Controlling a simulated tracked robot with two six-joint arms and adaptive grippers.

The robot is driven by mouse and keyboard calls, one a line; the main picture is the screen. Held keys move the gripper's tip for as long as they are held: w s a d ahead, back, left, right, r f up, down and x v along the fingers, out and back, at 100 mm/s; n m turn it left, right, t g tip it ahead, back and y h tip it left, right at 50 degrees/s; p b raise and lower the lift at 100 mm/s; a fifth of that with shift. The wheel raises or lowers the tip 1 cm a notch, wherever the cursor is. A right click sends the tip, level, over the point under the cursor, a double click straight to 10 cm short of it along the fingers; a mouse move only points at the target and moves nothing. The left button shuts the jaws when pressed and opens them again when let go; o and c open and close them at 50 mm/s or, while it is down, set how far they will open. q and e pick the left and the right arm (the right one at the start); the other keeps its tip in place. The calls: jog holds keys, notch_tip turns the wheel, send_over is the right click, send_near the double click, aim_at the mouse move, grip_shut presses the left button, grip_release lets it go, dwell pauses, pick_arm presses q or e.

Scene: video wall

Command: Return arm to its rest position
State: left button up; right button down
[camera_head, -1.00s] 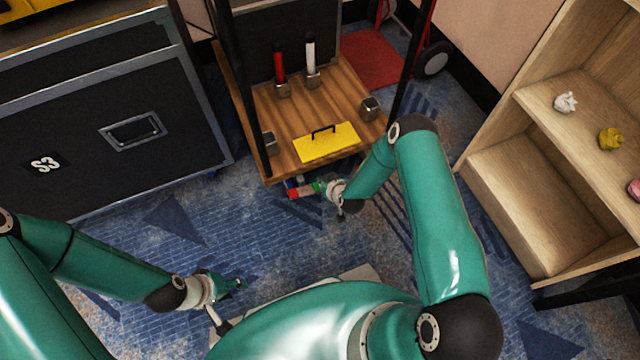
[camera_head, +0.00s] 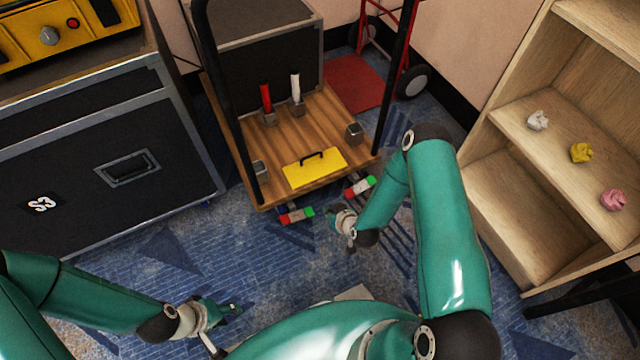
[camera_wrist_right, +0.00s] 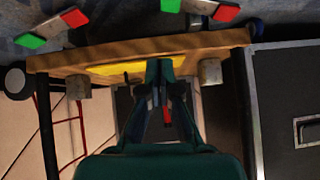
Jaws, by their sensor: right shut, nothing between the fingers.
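My right arm reaches in from the right in the head view. Its right gripper (camera_head: 335,214) hangs over the carpet just in front of the wooden cart (camera_head: 225,125), apart from it. In the right wrist view the right gripper's fingers (camera_wrist_right: 158,68) are together with nothing between them. My left gripper (camera_head: 230,309) is low at the left above the carpet, clear of other things. Its fingers are too small to tell open from shut.
Two red-green pedals (camera_head: 297,215) (camera_head: 360,186) sit at the cart's front edge. A black flight case (camera_head: 95,180) stands left, a wooden shelf (camera_head: 520,215) right.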

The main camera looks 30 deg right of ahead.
jog(key=w+a+r+n+y, duration=0.1)
jog(key=w+a+r+n, duration=0.1)
jog(key=a+r, duration=0.5)
jog(key=s+a+r+m+g+y+p, duration=0.1)
jog(key=s+a+r+g, duration=0.15)
jog(key=s, duration=0.45)
jog(key=s+a+r+m+g, duration=0.1)
jog(key=s+m+g, duration=0.15)
jog(key=s, duration=0.45)
jog(key=s+a+r+m+g+y+p, duration=0.1)
jog(key=s+r+g, duration=0.1)
jog(key=s+g, duration=0.3)
notch_tip(320, 180, up, 28)
jog(key=s+t+p, duration=0.1)
jog(key=p, duration=2.7)
jog(key=shift+s+r, duration=0.15)
jog(key=shift+r, duration=0.05)
